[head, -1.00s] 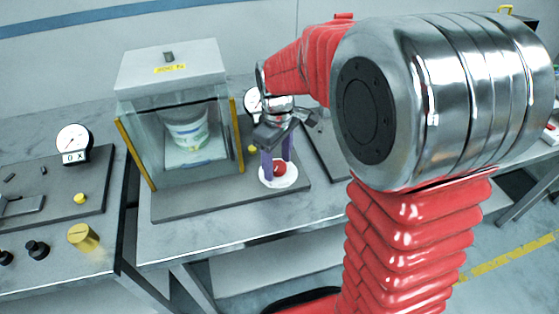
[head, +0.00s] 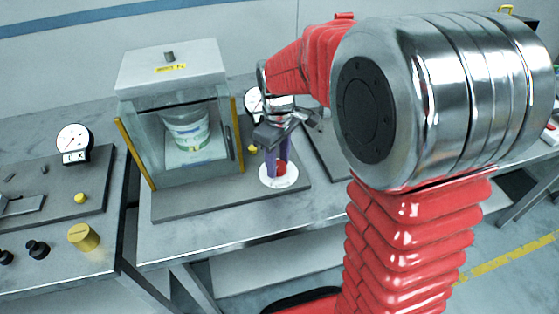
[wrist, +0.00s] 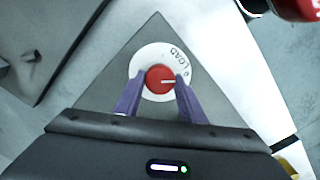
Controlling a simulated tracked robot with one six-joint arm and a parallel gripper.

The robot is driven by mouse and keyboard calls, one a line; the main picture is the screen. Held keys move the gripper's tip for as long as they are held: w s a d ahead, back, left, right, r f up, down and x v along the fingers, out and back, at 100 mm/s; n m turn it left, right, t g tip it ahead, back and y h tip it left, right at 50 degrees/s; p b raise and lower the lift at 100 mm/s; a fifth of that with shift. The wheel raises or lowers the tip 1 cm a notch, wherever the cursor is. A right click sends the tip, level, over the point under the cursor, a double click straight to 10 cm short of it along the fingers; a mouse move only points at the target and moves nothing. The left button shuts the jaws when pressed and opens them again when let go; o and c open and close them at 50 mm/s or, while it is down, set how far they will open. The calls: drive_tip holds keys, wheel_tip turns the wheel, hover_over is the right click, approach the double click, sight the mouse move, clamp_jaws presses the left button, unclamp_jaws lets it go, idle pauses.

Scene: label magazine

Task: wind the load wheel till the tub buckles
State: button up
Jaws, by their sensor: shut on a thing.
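The load wheel is a red knob (wrist: 160,79) on a white dial marked LOAD (wrist: 150,57) in the wrist view. A white line on the knob points right, towards the dial's edge. My gripper (wrist: 158,84) has purple fingers, one on each side of the knob, and is shut on it. In the head view my gripper (head: 277,165) reaches down to the red knob (head: 282,167) from above. The white tub (head: 189,133) stands upright inside a clear-walled cabinet (head: 233,135) to the left. I see no clear buckling at this size.
A gauge (head: 252,103) behind my gripper is partly hidden, its reading unreadable. A yellow button (head: 252,147) sits between cabinet and wheel. The left bench holds another gauge (head: 73,138), a yellow knob (head: 83,237) and black knobs (head: 37,249).

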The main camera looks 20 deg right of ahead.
drive_tip(key=shift+m, duration=0.4)
drive_tip(key=m, duration=0.3)
drive_tip(key=shift+m, duration=0.4)
drive_tip(key=m, duration=0.4)
drive_tip(key=shift+w, duration=0.1)
drive_tip(key=m, duration=0.9)
drive_tip(key=shift+d, duration=0.1)
drive_tip(key=shift+r+m, duration=0.1)
drive_tip(key=shift+m, duration=0.3)
drive_tip(key=o, duration=1)
drive_tip(key=shift+o, duration=0.2)
